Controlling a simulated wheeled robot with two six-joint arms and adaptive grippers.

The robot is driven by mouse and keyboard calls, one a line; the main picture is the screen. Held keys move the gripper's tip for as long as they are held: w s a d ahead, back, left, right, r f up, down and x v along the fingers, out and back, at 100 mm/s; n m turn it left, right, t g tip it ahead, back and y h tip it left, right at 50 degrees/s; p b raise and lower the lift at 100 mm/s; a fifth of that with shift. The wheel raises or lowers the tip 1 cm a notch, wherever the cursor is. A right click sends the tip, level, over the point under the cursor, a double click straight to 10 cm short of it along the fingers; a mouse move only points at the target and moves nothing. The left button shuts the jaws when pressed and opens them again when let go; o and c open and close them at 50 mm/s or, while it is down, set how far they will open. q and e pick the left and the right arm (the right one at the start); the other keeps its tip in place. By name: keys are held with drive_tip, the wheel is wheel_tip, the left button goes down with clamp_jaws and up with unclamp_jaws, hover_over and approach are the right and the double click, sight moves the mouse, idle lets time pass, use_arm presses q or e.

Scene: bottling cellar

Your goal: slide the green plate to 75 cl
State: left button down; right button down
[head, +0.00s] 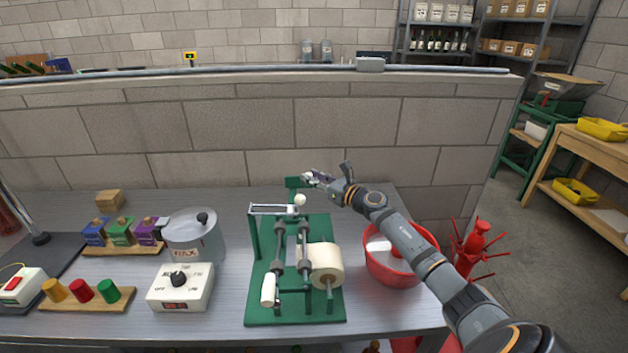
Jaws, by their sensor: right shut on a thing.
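A labelling machine with a green base (262,307) stands on the grey table, with rollers and a cream label roll (326,264). A small upright green plate (293,183) is at the machine's back end. My right gripper (310,178) reaches in from the right and is shut at the plate's right edge, seemingly on the plate; the fingertips are small. A pale round knob (300,199) sits just below, at the end of a light rail (272,209). No 75 cl mark is readable. My left gripper is out of view.
A red bowl (390,268) stands right of the machine, under my right arm. To the left are a grey wax pot (193,240), a white dial box (180,288) and wooden blocks with coloured pieces (88,295). A block wall (220,125) rises behind the table.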

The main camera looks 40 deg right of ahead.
drive_tip(key=c, duration=1.4)
unclamp_jaws()
drive_tip(key=shift+c, duration=0.2)
drive_tip(key=shift+o, duration=0.2)
drive_tip(key=shift+w+d+f, duration=0.1)
drive_tip(key=shift+w+d, duration=0.05)
drive_tip(key=shift+w, duration=0.05)
wheel_tip(320, 180, up, 10)
